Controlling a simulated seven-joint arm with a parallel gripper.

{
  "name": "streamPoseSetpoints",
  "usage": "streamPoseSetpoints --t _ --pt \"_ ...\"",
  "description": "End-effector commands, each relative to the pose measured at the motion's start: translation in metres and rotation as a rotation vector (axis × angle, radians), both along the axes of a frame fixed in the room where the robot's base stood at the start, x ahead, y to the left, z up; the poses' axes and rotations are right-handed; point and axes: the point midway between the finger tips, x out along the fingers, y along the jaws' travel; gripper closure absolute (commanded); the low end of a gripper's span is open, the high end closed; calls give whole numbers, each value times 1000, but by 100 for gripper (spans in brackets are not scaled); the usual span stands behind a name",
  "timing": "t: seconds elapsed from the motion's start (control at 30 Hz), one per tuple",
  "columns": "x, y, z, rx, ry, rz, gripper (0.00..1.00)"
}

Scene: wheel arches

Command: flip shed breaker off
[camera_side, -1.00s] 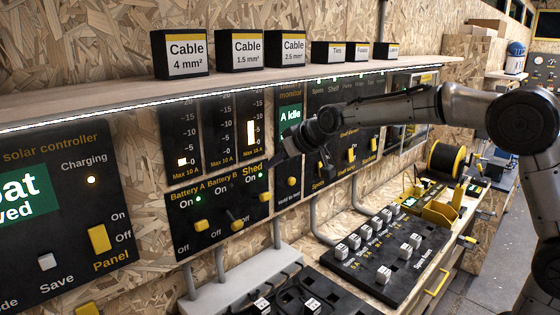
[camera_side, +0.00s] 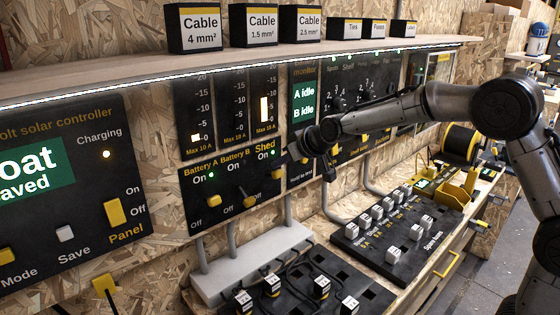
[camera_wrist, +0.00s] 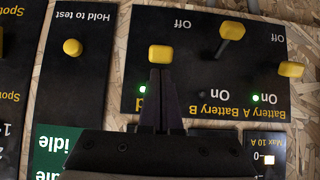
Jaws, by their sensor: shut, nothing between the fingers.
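The shed breaker is a yellow lever (camera_side: 276,174) at the right of the black battery panel (camera_side: 228,215), under the label Shed. In the wrist view, which shows the panel upside down, the shed lever (camera_wrist: 160,53) stands towards the viewer with a green lamp (camera_wrist: 142,89) lit on its On side. My gripper (camera_wrist: 161,72) is shut and empty, its fingertips just at the lever's On-side edge. I cannot tell whether they touch. In the side view my gripper (camera_side: 291,156) is beside the Shed label and partly covers that corner.
The Battery A lever (camera_wrist: 290,69) has a lit green lamp. The Battery B lever (camera_wrist: 232,30) points towards Off, its lamp dark. A yellow Hold to test knob (camera_wrist: 72,47) sits on the neighbouring monitor panel. A shelf (camera_side: 230,68) with boxes runs above.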

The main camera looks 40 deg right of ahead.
Motion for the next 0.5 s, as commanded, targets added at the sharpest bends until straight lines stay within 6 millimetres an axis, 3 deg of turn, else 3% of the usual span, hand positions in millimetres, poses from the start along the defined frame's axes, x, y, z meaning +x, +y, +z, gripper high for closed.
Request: streamPoseSetpoints --t 0.5 --pt "-3 0 -3 0 0 0 100"
